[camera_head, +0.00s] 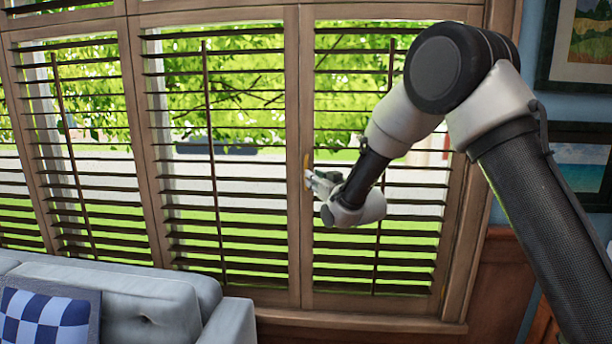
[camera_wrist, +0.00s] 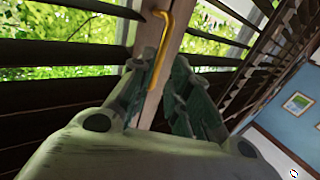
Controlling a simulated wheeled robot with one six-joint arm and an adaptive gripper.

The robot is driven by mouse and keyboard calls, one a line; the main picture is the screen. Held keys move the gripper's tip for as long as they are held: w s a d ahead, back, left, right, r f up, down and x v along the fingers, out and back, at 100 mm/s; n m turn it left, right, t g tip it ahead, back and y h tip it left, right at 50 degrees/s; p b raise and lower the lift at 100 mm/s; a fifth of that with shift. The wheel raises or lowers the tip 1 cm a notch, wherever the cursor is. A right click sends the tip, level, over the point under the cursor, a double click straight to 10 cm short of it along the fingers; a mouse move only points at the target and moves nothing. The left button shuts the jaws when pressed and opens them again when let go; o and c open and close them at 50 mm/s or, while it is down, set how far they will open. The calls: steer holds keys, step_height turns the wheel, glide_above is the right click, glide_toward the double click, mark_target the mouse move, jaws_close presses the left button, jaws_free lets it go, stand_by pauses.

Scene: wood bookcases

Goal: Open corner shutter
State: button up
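The corner shutter (camera_head: 305,230) is a wood-framed panel with dark slats at the right end of the window, and it looks closed. A brass handle (camera_head: 306,165) stands upright on its left stile. In the wrist view the handle (camera_wrist: 161,45) is a yellow bar running down between my fingers. My gripper (camera_head: 316,181) is at the handle's lower part, and its two green-grey fingers also show in the wrist view (camera_wrist: 158,82). The fingers are apart, one on each side of the bar. I cannot tell whether either finger touches it.
More slatted shutters (camera_head: 140,130) fill the window to the left. A light grey sofa (camera_head: 150,300) with a blue checked cushion (camera_head: 42,318) stands at the lower left. Framed pictures (camera_head: 580,165) hang on the blue wall to the right.

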steer(key=x, duration=0.6)
steer(key=shift+w+a, duration=0.1)
steer(key=shift+w, duration=0.2)
steer(key=shift+c, duration=0.3)
jaws_close()
